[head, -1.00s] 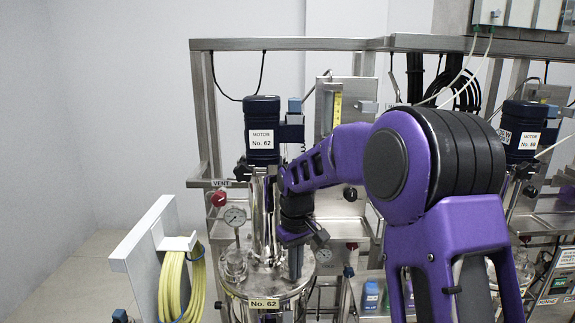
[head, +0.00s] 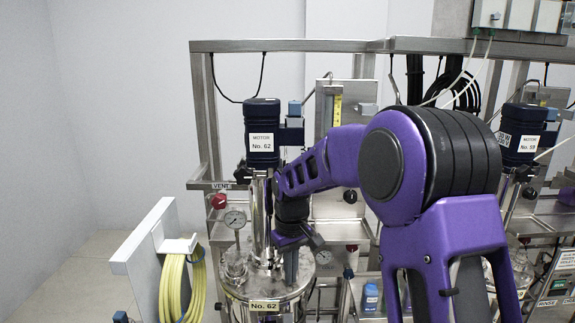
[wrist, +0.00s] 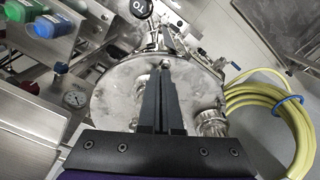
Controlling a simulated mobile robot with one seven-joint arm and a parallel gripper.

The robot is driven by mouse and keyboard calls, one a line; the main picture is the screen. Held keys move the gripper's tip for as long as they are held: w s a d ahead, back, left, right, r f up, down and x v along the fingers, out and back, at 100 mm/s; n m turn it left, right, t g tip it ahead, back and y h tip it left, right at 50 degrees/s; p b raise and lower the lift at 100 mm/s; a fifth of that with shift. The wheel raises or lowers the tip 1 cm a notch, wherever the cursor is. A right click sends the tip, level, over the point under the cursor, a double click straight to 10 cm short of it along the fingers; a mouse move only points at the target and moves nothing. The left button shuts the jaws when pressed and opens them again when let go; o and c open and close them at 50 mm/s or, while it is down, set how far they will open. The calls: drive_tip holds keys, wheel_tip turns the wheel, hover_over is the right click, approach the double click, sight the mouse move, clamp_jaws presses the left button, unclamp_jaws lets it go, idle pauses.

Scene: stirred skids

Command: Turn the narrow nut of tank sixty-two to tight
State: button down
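Tank sixty-two (head: 264,305) is a steel vessel with a round lid, a "No. 62" plate and a blue motor (head: 262,133) above it. My gripper (head: 290,278) points down over the right part of the lid. In the wrist view my gripper (wrist: 163,72) shows two black fingers close together, reaching over the steel lid (wrist: 115,95). A small bright metal piece (wrist: 165,64) shows at the fingertips; I cannot tell whether it is the narrow nut or whether the fingers hold it. The fingers hide part of the lid.
Yellow hose (head: 175,285) hangs on a white panel (head: 137,255) at the left. The skid frame surrounds the arm.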

drive_tip(key=shift+s+r, duration=0.2)
drive_tip(key=shift+r, duration=0.05)
wheel_tip(320, 180, up, 6)
drive_tip(key=shift+d+f, duration=0.1)
drive_tip(key=shift+f, duration=0.15)
